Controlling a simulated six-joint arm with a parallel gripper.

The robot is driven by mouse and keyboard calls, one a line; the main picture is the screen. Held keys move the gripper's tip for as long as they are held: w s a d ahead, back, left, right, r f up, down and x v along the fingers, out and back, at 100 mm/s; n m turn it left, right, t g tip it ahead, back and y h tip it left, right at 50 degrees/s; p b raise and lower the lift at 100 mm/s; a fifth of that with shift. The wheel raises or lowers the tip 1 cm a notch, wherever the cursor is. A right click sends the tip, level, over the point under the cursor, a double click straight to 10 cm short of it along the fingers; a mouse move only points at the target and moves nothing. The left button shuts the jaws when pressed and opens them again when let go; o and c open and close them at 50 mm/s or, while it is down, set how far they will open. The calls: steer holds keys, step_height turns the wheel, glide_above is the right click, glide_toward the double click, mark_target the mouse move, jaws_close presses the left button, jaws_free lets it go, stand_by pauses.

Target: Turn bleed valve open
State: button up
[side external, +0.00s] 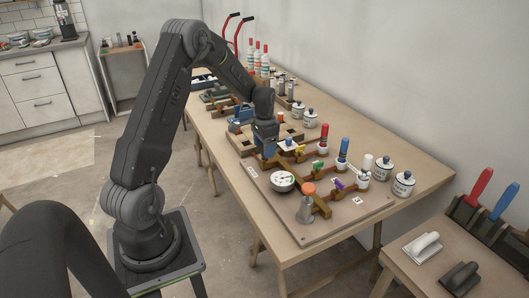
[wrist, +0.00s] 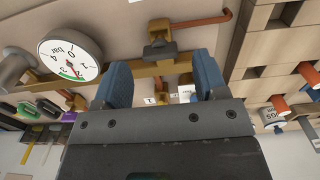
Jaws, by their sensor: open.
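My gripper (side external: 268,152) is over the far left part of the pipe board (side external: 331,222). In the wrist view my gripper (wrist: 161,75) has its two blue fingers wide apart, with nothing held. A brass valve with a dark grey lever (wrist: 160,48) shows just beyond the fingertips, roughly centred between them; no contact is visible. I cannot read a label naming it the bleed valve. A copper pipe (wrist: 205,20) runs right from it. A round pressure gauge (side external: 283,181) stands on the brass pipe; it also shows in the wrist view (wrist: 68,52).
Tall blue (side external: 343,148) and red (side external: 324,133) parts and white lidded jars (side external: 404,184) stand along the far side.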

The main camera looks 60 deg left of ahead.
steer(key=shift+f, duration=1.25)
steer(key=shift+c, duration=0.4)
steer(key=c, duration=0.8)
steer(key=shift+c, duration=0.2)
